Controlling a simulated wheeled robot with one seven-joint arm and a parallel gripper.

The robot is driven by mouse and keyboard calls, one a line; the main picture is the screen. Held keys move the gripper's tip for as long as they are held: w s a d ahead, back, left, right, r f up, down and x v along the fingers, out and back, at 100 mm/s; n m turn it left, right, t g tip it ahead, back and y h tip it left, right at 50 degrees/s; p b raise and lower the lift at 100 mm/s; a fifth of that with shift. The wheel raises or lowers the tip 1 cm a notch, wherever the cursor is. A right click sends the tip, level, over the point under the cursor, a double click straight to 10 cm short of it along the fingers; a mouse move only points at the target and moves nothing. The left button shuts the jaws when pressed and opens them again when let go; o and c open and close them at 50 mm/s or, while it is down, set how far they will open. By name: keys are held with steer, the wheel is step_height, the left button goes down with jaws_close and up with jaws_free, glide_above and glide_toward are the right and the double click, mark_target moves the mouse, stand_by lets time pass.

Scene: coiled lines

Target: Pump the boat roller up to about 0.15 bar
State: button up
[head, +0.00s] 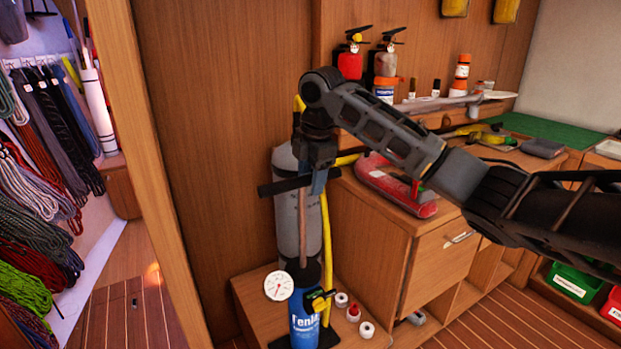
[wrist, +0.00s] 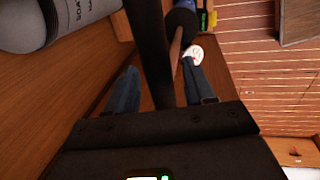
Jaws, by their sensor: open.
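The boat roller is likely the grey cylinder (head: 286,165) standing upright on a low wooden box; it also shows, with lettering, in the wrist view (wrist: 55,22). The blue hand pump (head: 303,322) stands in front of it, its brown rod (head: 303,225) raised. The black crossbar handle (head: 272,187) tops the rod. My gripper (head: 320,181) is open at the handle; in the wrist view the handle (wrist: 148,45) runs between the fingers. The white gauge (head: 278,286) with a red needle sits beside the pump; its reading is too small to tell. A yellow hose (head: 325,235) rises from the pump.
Several small white and red caps (head: 353,312) lie right of the pump. A wooden cabinet (head: 430,270) stands to the right, with a red fender-like object (head: 393,187) on top. A wood panel (head: 215,120) closes the left side; coiled ropes (head: 40,190) hang beyond it.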

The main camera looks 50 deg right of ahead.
steer(key=shift+d+f, duration=0.1)
steer(key=shift+f, duration=0.25)
steer(key=shift+c, duration=0.5)
jaws_close()
